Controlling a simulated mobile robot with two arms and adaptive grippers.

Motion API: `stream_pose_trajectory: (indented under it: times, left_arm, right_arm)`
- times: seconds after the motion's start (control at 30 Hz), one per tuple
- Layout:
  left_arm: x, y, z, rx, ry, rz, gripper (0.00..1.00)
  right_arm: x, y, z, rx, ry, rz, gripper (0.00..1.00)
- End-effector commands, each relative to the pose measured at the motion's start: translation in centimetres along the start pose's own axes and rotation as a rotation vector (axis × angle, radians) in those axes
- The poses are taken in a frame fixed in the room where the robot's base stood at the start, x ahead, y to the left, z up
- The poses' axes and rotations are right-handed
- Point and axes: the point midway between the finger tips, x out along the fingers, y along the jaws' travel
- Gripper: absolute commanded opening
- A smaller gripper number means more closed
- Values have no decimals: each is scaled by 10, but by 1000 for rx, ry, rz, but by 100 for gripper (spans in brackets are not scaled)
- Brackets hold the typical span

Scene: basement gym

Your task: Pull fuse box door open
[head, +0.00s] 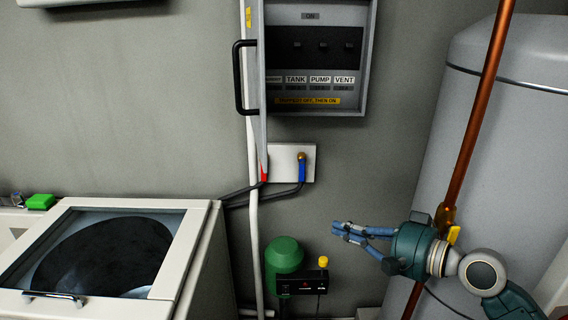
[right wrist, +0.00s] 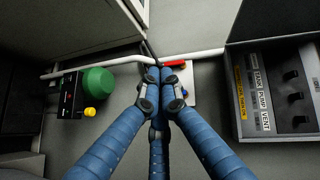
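The grey fuse box (head: 367,60) hangs on the wall at the top middle of the head view. Its door (head: 262,110) stands open, swung out and seen nearly edge-on at the box's left side, with a black bar handle (head: 240,78) on it. Inside are several dark switches and labels such as TANK, PUMP and VENT. The box also shows at the right of the right wrist view (right wrist: 242,128). My right gripper (head: 338,228) is below and right of the box, clear of door and handle. Its blue fingers (right wrist: 160,82) are together with nothing visible between them. My left gripper is out of view.
A white top-window machine (head: 195,245) stands at lower left. A green-domed device (head: 284,254) sits below the box. A white plate with red and blue valves (head: 282,163) is under the box. A copper pipe (head: 470,140) and grey tank (head: 440,125) stand at right.

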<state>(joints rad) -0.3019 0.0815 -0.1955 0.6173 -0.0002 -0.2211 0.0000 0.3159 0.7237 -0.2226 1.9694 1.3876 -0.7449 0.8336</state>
Motion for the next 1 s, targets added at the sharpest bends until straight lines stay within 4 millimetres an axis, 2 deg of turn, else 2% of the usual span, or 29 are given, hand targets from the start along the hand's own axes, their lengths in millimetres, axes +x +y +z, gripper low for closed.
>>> stream_pose_trajectory:
  times: [0.03, 0.1, 0.23, 0.37, 0.47, 0.9, 1.0]
  left_arm:
    - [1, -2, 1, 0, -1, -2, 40]
    - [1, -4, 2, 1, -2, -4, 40]
    - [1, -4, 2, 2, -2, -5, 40]
    - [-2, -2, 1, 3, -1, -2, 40]
    - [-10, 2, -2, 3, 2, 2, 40]
    - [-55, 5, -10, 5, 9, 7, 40]
    - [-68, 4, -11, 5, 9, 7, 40]
  right_arm:
    - [-12, -46, -2, 25, -28, -62, 0]
    - [-24, -88, -4, 99, -60, -129, 0]
    - [-41, -136, -7, 193, -100, -204, 0]
    - [-44, -155, -7, 231, -116, -230, 0]
    - [-35, -160, -7, 238, -118, -234, 0]
    - [53, -183, 1, 234, -117, -233, 0]
    - [60, -188, 15, 233, -118, -232, 0]
